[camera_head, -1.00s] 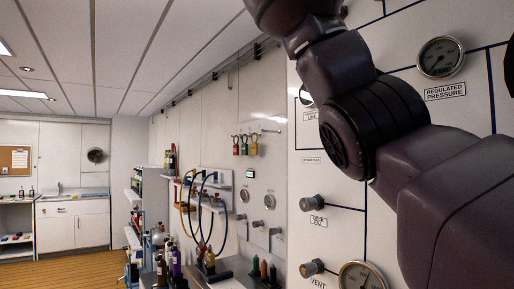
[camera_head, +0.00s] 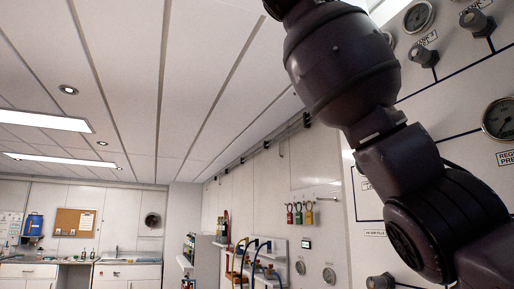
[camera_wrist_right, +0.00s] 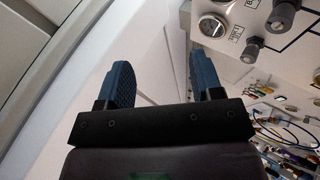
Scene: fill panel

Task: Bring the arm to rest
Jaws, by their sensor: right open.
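My right arm (camera_head: 345,75) rises through the right part of the head view, close to the camera. Its gripper is out of the head view. In the right wrist view my right gripper (camera_wrist_right: 162,85) is open, its two blue ridged fingers apart with nothing between them. Beyond the fingers are pale wall and ceiling. My left gripper is not in view.
The white gauge panel (camera_head: 445,95) stands right behind my arm, with a gauge (camera_head: 418,17), a knob (camera_head: 423,56) and labels. Padlocks (camera_head: 300,213) hang on the wall farther off. A cork board (camera_head: 75,222) and counter are at the far left. The left side is open.

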